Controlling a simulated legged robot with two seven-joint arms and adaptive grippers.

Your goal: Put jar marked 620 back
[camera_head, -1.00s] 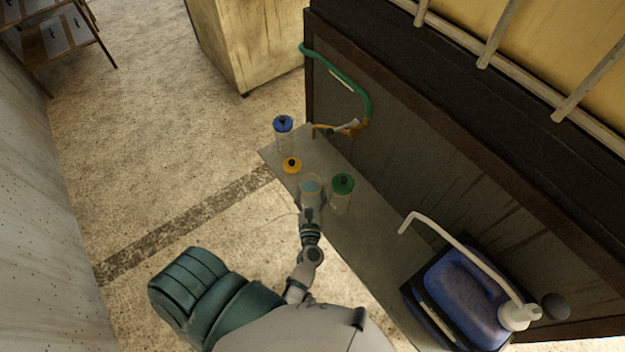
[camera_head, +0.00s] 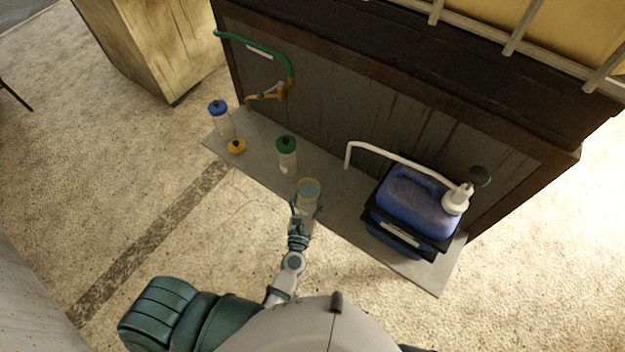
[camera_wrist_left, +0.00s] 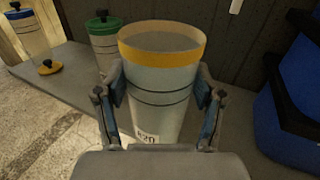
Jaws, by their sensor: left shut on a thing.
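The jar marked 620 (camera_wrist_left: 160,85) is a clear, open-topped jar with a yellow band at its rim, dark rings and a "620" label low on its side. It also shows in the head view (camera_head: 309,190), upright over the shelf's front part. I cannot tell whether its base touches the shelf. My left gripper (camera_head: 304,208) is shut on it, a finger on each side in the left wrist view (camera_wrist_left: 161,98). A yellow lid (camera_head: 236,146) lies on the shelf (camera_head: 335,215) at the left. My right gripper is not in view.
A green-lidded jar (camera_head: 287,155) stands behind and left of the held jar. A blue-lidded jar (camera_head: 222,121) stands at the shelf's left end. A blue canister (camera_head: 412,205) with a white spout sits to the right. A dark panel (camera_head: 330,100) rises behind.

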